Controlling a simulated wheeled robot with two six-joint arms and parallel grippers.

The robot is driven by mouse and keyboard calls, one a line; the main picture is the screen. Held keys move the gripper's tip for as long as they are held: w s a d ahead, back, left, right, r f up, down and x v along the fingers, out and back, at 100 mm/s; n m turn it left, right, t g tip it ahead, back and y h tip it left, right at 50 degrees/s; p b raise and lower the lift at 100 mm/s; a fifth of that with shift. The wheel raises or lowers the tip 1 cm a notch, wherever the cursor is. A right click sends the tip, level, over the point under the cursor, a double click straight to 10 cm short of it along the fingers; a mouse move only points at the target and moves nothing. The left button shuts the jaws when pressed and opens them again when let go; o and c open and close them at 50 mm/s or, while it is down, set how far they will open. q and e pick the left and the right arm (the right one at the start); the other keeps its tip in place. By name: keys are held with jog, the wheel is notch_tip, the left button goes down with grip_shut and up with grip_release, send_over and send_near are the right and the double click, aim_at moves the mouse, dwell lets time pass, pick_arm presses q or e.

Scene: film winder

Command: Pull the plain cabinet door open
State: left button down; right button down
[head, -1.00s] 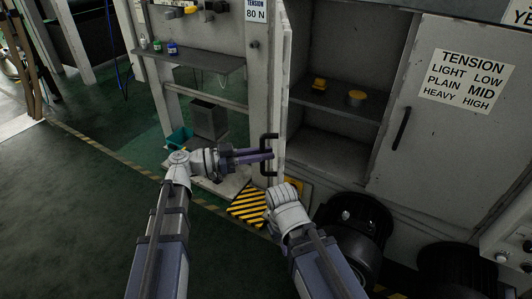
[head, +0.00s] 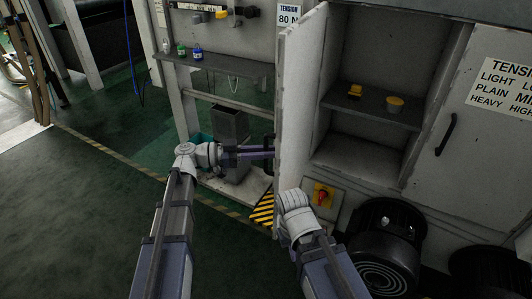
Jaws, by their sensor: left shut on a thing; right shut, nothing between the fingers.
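The plain cabinet door (head: 298,95) stands swung out from the cabinet, and its pale inner face shows to me. Its dark bar handle (head: 270,140) is on the far side and mostly hidden behind the door's edge. My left gripper (head: 268,152) reaches in from the left and is shut on this handle. The cabinet's inside is open to view, with a shelf (head: 370,104) holding a small yellow block (head: 355,91) and a round yellow piece (head: 395,103). My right gripper (head: 292,200) is shut and empty, low in front of the door's bottom; its fingertips are hard to make out.
A second door (head: 475,150) with a tension label is shut at the right. A red switch on a yellow plate (head: 322,195) and a dark motor (head: 387,235) sit below the cabinet. A grey bin (head: 230,130) stands behind my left gripper. Floor at left is clear.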

pick_arm(q)
jog(key=c, duration=0.8)
grip_release()
jog(key=a, duration=0.7)
jog(key=shift+s+a, duration=0.3)
jog(key=shift+s, duration=0.15)
